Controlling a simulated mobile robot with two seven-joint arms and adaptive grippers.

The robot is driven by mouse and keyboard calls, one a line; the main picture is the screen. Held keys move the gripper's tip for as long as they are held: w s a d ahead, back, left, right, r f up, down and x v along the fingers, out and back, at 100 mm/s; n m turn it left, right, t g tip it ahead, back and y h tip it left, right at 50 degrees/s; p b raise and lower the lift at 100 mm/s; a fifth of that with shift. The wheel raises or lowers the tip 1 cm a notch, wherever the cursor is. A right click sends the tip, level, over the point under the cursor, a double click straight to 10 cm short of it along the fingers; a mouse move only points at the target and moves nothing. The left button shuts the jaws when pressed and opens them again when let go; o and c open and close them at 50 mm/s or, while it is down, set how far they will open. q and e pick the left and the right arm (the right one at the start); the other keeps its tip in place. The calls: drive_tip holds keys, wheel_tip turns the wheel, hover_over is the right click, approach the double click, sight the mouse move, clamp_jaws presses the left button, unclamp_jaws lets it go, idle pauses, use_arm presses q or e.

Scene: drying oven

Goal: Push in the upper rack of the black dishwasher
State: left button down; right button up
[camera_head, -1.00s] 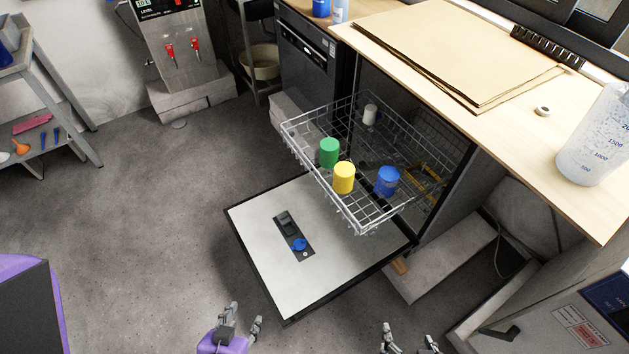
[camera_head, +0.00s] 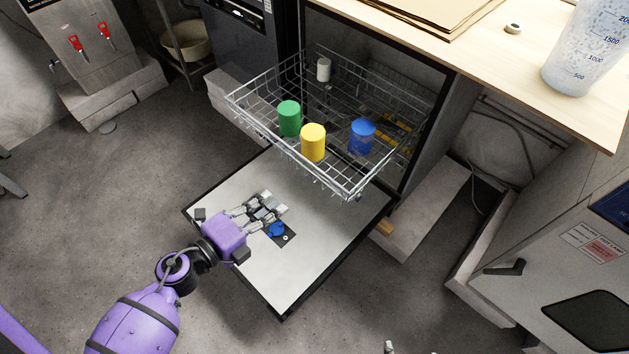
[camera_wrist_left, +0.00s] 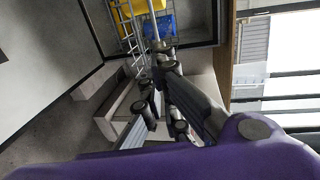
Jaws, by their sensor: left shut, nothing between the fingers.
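The upper rack (camera_head: 252,116) of the black dishwasher (camera_head: 428,105) is a wire basket pulled out over the lowered door (camera_head: 325,240). It holds a green cup (camera_head: 289,118), a yellow cup (camera_head: 313,142), a blue cup (camera_head: 362,136) and a white cup (camera_head: 323,69). My left gripper (camera_head: 268,207) is shut and empty above the door, in front of the rack and apart from it in the head view. In the left wrist view, the rack wires (camera_wrist_left: 128,35) show beyond my fingers. Only a small tip of my right gripper (camera_head: 390,347) shows at the bottom edge.
A wooden counter (camera_head: 480,60) with cardboard sheets and a measuring beaker (camera_head: 580,55) stands above the dishwasher. A grey cabinet (camera_head: 560,270) stands at the right. The floor left of the door (camera_head: 110,190) is clear.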

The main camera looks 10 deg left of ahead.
use_arm(q)
approach(322, 172)
drive_tip(key=x, duration=0.5)
drive_tip(key=shift+w+d+f, duration=0.1)
drive_tip(key=shift+w+d, duration=0.3)
drive_tip(key=shift+w, duration=0.25)
use_arm(e)
drive_tip(key=shift+s+d+f, duration=0.1)
drive_tip(key=shift+s+d, duration=0.15)
drive_tip(key=shift+w, duration=0.1)
use_arm(q)
drive_tip(key=shift+d, duration=0.1)
